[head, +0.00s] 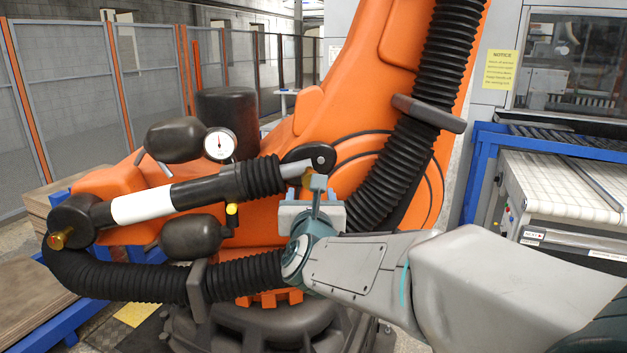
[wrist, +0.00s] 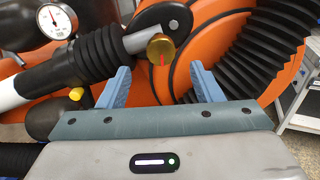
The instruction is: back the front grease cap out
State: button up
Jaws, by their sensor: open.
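A round brass cap (wrist: 161,47) with a red mark sits at the rod end of the black and silver cylinder (wrist: 90,65). In the head view a small part of this brass cap (head: 306,180) shows behind my gripper (head: 317,186). In the wrist view my gripper (wrist: 159,72) is open, its two blue fingers apart, with the cap beyond the gap between them. Nothing is between the fingers. A second brass cap (head: 61,238) is at the cylinder's far left end. I cannot tell from the pictures which cap is called front.
A dial gauge (head: 219,144) and black rounded canisters (head: 191,238) sit around the cylinder. A yellow knob (head: 232,208) is below it. The large orange robot arm (head: 345,90) and its ribbed black hose (head: 430,115) stand close behind and right. A conveyor (head: 565,183) is at the right.

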jog(key=w+p, duration=0.1)
jog(key=w, duration=0.5)
jog(key=shift+a+p, duration=0.15)
jog(key=shift+p, duration=0.25)
jog(key=c, duration=1)
